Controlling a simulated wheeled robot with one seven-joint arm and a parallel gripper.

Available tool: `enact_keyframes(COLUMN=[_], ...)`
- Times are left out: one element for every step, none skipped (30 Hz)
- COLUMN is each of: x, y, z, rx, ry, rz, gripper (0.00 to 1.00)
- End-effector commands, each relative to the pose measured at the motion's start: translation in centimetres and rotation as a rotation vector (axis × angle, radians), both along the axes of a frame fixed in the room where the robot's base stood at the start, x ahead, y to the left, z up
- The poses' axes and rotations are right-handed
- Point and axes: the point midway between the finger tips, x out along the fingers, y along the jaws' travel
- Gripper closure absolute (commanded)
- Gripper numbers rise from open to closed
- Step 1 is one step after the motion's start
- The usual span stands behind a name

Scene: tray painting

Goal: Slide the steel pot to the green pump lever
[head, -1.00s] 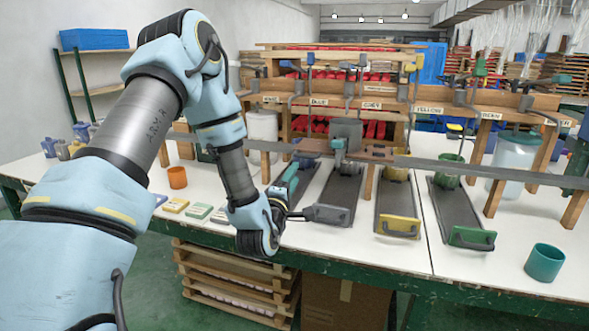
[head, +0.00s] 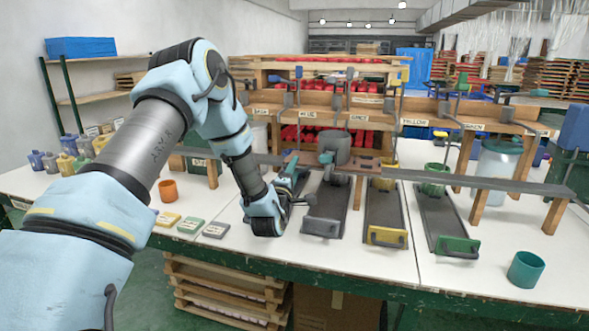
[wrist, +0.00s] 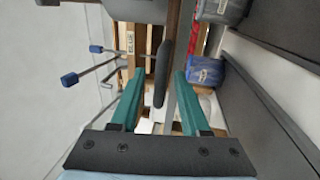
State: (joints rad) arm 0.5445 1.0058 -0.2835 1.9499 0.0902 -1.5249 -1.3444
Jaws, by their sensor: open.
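The steel pot, a grey cylinder (head: 336,147), stands upright behind the grey tray lane under the rack in the head view. Part of a grey vessel (wrist: 222,8) shows at the wrist view's top edge; I cannot tell if it is the same pot. The green pump lever (head: 461,84) rises above the rack at the right, over the green label. My gripper (head: 298,194) is low over the table, left of the grey lane and in front of the pot. In the wrist view its teal fingers (wrist: 158,82) are apart. A dark bar shows between them; no contact is clear.
A long grey rail (head: 480,184) crosses in front of the rack legs. Grey (head: 322,226), yellow (head: 388,237) and green (head: 457,246) tray ends lie along the table front. A green pot (head: 434,180) stands behind the green lane. A teal cup (head: 526,269) stands front right.

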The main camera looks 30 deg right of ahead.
Motion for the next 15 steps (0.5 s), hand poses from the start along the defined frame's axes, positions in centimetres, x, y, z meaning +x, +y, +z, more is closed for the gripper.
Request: enact_keyframes(x=[0.0,0.0,0.0,-0.01,-0.01,-0.01,-0.01,-0.01,-0.02,-0.02,-0.02,-0.02,-0.02,-0.02,-0.02], y=[0.0,0.0,0.0,0.01,0.01,0.01,0.01,0.01,0.02,0.02,0.02,0.02,0.02,0.02,0.02], z=[-0.02,-0.03,-0.03,-0.03,-0.02,-0.02,-0.02,-0.01,-0.02,-0.02,-0.02,-0.02,-0.01,-0.01,-0.01], rx=[0.0,0.0,0.0,0.0,0.0,0.0,0.0,0.0,0.0,0.0,0.0,0.0,0.0,0.0,0.0], ry=[0.0,0.0,0.0,0.0,0.0,0.0,0.0,0.0,0.0,0.0,0.0,0.0,0.0,0.0,0.0], rz=[0.0,0.0,0.0,0.0,0.0,0.0,0.0,0.0,0.0,0.0,0.0,0.0,0.0,0.0,0.0], gripper=[0.54,0.54,0.54,0.54,0.54,0.57,0.61,0.64,0.69,0.72,0.76,0.8,0.83,0.87,0.91])
